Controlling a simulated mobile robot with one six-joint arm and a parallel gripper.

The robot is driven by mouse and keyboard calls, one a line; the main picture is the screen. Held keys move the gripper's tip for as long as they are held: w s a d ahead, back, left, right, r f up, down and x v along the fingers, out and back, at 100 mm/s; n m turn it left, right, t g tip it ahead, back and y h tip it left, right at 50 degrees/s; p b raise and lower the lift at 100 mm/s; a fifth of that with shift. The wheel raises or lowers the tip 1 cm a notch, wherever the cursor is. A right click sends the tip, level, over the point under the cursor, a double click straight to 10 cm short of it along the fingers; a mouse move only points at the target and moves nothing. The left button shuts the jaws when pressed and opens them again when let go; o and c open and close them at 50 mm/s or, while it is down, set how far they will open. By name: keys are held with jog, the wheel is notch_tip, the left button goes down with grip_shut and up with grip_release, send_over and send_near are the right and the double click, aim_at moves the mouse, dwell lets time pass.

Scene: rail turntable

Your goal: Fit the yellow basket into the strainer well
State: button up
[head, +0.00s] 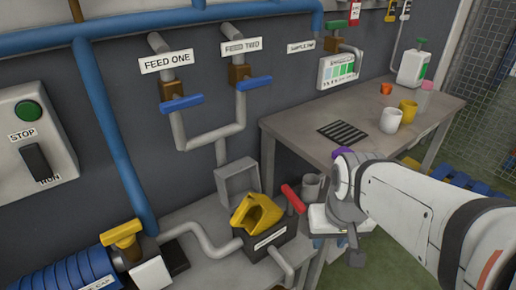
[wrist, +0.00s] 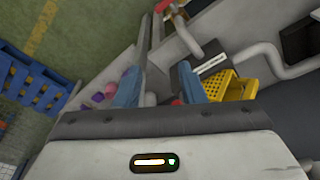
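The yellow basket (head: 257,213) sits tilted on top of the dark strainer body (head: 268,243) on the low grey bench. I cannot tell whether any of it is inside the well, as it hides the opening. In the wrist view the perforated yellow basket (wrist: 234,87) lies right of the fingers, apart from them, with the labelled strainer body (wrist: 212,66) behind it. My gripper (wrist: 160,88) has its two blue-padded fingers spread, with nothing held between them. In the head view it is right of the strainer, and its fingertips are largely hidden.
Pipes and a yellow-handled valve (head: 121,235) lie to the left. A table (head: 300,125) with cups stands behind my arm.

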aim_at(248, 200)
jog(key=shift+a, duration=0.1)
jog(key=shift+o, duration=1)
jog(key=shift+w+a, duration=0.1)
jog(key=shift+o, duration=0.2)
jog(key=w+a+m+g, duration=0.1)
jog(key=w+a+m, duration=0.5)
jog(key=w, duration=0.5)
jog(key=shift+a+r+b, duration=0.2)
jog(key=shift+a+b, duration=0.15)
jog(key=shift+a, duration=0.8)
jog(key=w+a+m, duration=0.1)
jog(key=w+a, duration=0.1)
jog(key=w+a+f+m, duration=0.1)
jog(key=w+a+m, duration=0.1)
jog(key=a, duration=0.1)
jog(key=w+a+f+m+g, duration=0.1)
jog(key=w+a, duration=0.1)
jog(key=shift+a+f+m, duration=0.1)
jog(key=shift+a+m, duration=0.2)
jog(key=shift+w+a+f, duration=0.15)
jog(key=shift+a+f, duration=0.1)
jog(key=shift+f, duration=0.05)
notch_tip(248, 200, down, 7)
jog(key=shift+f+b, duration=0.2)
jog(key=shift+b, duration=0.75)
jog(key=shift+c, duration=0.6)
grip_shut()
